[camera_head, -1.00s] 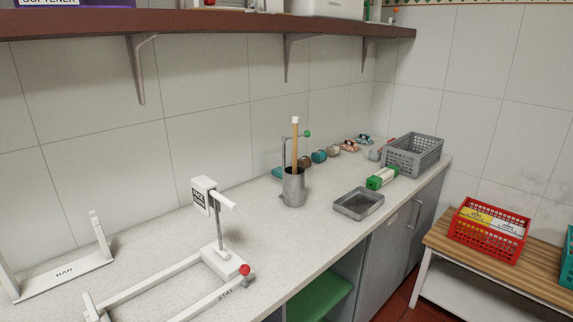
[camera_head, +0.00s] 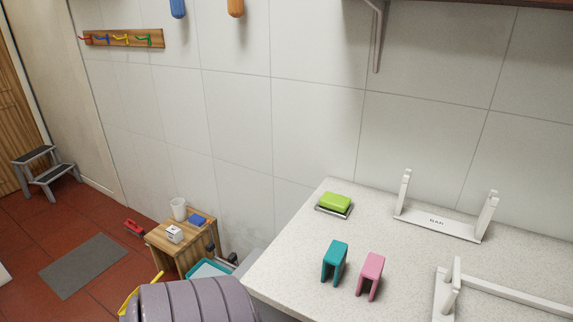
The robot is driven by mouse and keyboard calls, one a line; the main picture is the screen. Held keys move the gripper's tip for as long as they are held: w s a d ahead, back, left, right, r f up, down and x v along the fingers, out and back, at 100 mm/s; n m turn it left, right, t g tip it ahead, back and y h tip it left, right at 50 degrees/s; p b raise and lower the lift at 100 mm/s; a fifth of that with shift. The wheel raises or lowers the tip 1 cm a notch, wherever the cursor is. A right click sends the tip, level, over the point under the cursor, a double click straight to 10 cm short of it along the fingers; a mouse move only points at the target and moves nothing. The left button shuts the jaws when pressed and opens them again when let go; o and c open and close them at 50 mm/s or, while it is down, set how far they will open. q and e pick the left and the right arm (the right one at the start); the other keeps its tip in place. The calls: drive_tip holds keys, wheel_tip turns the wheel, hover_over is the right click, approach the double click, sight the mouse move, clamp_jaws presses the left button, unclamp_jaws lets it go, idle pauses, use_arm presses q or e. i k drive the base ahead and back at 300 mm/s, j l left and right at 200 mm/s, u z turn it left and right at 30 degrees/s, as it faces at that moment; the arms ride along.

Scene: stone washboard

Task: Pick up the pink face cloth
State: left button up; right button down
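No item that I can clearly tell as a face cloth shows. The one pink thing is a small pink inverted-U-shaped piece (camera_head: 371,274) standing upright on the stone counter (camera_head: 300,255); it looks stiff, and I cannot tell whether it is cloth. A matching teal piece (camera_head: 335,261) stands just left of it, apart from it. Neither of my grippers can be made out in this view.
A green bar (camera_head: 335,201) rests on a small tray at the counter's back left. A white frame marked BAR (camera_head: 437,221) stands near the wall, with another white frame (camera_head: 452,285) nearer. A mauve ribbed rounded thing (camera_head: 190,303) fills the lower left, before a wooden stool (camera_head: 160,238).

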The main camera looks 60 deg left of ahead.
sight(374, 267)
drive_tip(key=j+u, duration=0.1)
drive_tip(key=u, duration=0.3)
drive_tip(key=j+u, duration=0.1)
drive_tip(key=u, duration=0.25)
drive_tip(key=j+u, duration=0.1)
drive_tip(key=u, duration=0.3)
drive_tip(key=k, duration=0.05)
